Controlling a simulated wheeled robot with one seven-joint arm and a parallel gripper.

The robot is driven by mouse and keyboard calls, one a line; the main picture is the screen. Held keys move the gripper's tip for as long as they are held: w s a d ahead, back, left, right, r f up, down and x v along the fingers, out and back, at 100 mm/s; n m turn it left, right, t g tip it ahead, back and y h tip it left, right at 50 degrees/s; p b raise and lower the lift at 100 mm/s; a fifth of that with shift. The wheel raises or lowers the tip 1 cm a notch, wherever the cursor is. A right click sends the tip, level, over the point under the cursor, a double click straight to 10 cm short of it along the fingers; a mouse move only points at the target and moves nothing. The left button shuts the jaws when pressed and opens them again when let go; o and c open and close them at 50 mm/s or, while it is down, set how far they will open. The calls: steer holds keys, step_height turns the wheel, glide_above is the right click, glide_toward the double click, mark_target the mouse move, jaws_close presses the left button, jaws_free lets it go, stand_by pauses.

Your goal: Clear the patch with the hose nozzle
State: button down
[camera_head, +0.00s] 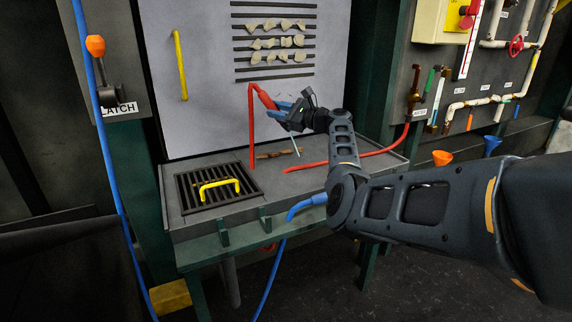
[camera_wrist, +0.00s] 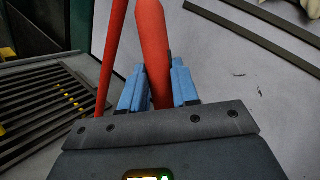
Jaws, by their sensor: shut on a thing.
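The patch (camera_head: 277,41) is rows of pale lumps stuck across the dark slots of an upright light-grey panel (camera_head: 200,120). A lump edge also shows at the top right of the wrist view. My gripper (camera_head: 284,106) is in front of the panel, below the patch. Its blue fingers (camera_wrist: 158,92) are shut on the red hose nozzle (camera_wrist: 153,50), which also shows in the head view (camera_head: 264,97). The nozzle tilts up and left in the head view. The red hose (camera_head: 251,130) hangs beside it toward the bench. Whether the nozzle touches the panel is unclear.
The bench (camera_head: 315,182) below carries a slotted grate (camera_head: 188,196) with a yellow handle (camera_head: 220,186), and brown sticks (camera_head: 278,153). A yellow bar handle (camera_head: 180,65) is on the panel. An orange-knobbed latch lever (camera_head: 96,46) stands left. Pipes and valves (camera_head: 480,100) line the right.

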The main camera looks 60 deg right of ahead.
steer(key=shift+w+d+f+b, duration=0.1)
steer(key=shift+w+d+b, duration=0.35)
steer(key=shift+w+b, duration=0.35)
steer(key=shift+w+d+b, duration=0.4)
steer(key=shift+w+b, duration=0.05)
steer(key=shift+b, duration=0.55)
steer(key=shift+w+d+b, duration=0.25)
steer(key=shift+w+b, duration=0.1)
steer(key=shift+b, duration=0.1)
steer(key=shift+r, duration=0.2)
steer(key=w+a+p, duration=0.7)
steer(key=w+a, duration=0.2)
steer(key=a, duration=0.5)
steer(key=shift+w, duration=0.25)
stand_by(1.3)
steer(key=shift+a, duration=0.1)
stand_by(0.3)
